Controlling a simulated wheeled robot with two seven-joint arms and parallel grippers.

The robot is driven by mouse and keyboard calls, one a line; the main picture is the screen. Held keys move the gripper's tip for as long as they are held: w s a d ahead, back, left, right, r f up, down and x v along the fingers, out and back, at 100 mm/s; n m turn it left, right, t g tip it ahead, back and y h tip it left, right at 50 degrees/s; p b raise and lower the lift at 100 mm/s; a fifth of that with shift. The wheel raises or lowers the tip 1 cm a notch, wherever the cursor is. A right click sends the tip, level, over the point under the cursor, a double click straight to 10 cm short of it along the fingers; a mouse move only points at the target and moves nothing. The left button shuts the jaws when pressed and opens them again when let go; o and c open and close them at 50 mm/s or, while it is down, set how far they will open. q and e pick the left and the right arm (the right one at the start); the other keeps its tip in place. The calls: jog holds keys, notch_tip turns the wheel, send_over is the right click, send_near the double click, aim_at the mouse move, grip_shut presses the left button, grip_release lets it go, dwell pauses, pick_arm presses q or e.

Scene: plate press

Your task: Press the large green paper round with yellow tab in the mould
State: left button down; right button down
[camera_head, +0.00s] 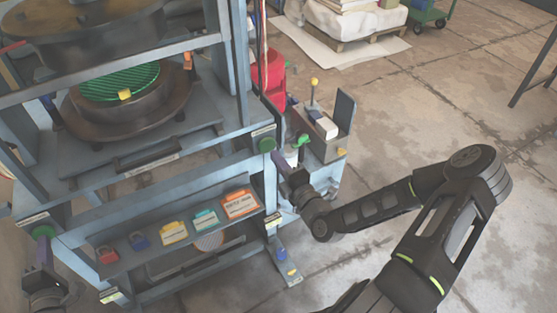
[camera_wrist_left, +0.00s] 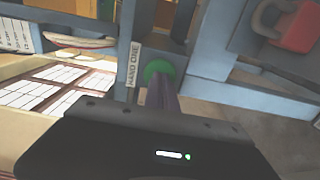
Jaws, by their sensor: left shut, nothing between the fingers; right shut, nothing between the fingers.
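The green paper round (camera_head: 122,82) with its yellow tab (camera_head: 124,95) lies in the dark round mould (camera_head: 115,115) on the press, under the raised upper plate (camera_head: 85,35). My left gripper (camera_head: 42,247) is shut and empty, its tips at the left green button (camera_head: 42,232). In the left wrist view the shut fingers (camera_wrist_left: 160,85) point at that button (camera_wrist_left: 158,69), beside a "HAND ONE" label (camera_wrist_left: 134,64); whether they touch it I cannot tell. My right gripper (camera_head: 277,156) is shut and empty, its tips close to the right green button (camera_head: 267,144).
A sloping shelf (camera_head: 155,250) below the mould holds red and blue padlocks and coloured tags. A side stand (camera_head: 325,150) with a yellow-knobbed lever is right of the press. A pallet (camera_head: 355,40) stands behind.

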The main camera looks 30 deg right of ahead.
aim_at(268, 147)
jog(key=shift+w, duration=1.45)
jog(key=shift+s, duration=0.2)
dwell(0.4)
